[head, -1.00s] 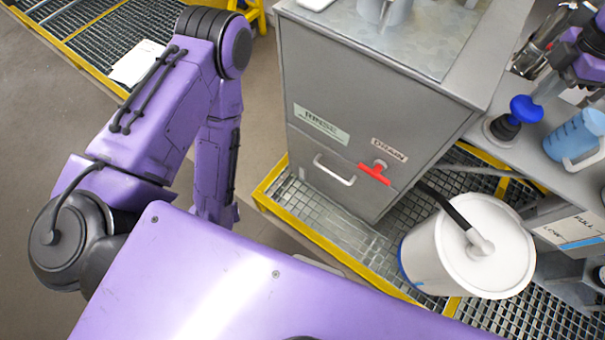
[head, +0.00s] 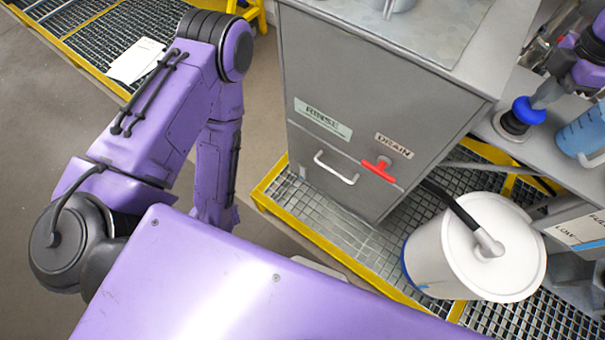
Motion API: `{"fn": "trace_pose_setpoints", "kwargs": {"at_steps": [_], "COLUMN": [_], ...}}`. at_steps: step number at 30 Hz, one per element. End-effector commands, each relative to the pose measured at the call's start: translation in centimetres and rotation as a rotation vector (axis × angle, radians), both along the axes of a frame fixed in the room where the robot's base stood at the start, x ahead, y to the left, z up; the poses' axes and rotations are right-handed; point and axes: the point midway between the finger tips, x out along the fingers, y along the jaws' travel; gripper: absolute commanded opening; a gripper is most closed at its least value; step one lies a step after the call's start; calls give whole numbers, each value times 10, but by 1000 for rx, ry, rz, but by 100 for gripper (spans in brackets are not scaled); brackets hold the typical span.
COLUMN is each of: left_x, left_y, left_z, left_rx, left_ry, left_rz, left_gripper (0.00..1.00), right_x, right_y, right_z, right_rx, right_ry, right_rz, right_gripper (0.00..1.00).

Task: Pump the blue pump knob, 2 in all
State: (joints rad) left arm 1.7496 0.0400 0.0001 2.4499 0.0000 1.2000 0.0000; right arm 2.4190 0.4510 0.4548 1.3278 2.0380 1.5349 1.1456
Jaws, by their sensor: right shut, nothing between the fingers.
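The blue pump knob (head: 527,112) sits on a black bellows base on the grey shelf at the right of the head view. My right gripper (head: 541,100) comes down from the upper right. It is shut and empty, with its fingertips at the top of the knob. They look in contact with it, though the exact touch is hard to tell at this size. The knob stands low over its base. My left arm hangs at the left, and its gripper is out of view.
A blue measuring jug (head: 582,136) stands on the shelf right of the knob. A white lidded bucket (head: 470,255) with a black hose stands below on the grating. A grey cabinet (head: 380,110) with a red drain handle (head: 378,170) stands left of the shelf.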

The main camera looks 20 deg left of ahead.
Motion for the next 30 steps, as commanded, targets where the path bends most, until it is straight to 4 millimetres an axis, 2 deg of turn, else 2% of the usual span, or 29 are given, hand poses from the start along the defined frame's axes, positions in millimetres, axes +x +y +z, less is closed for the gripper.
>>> {"fn": "trace_pose_setpoints", "kwargs": {"at_steps": [7,22,30], "left_x": [0,0,0], "left_y": [0,0,0], "left_z": [4,33,32], "left_rx": [0,0,0], "left_ry": [0,0,0], "left_rz": [0,0,0], "left_gripper": [43,43,43], "right_x": [-1,-1,-1], "right_y": [0,0,0], "right_z": [2,45,45], "right_rx": [0,1,0], "right_ry": [7,5,3], "right_rz": [0,-1,0], "right_gripper": [0,0,0]}}
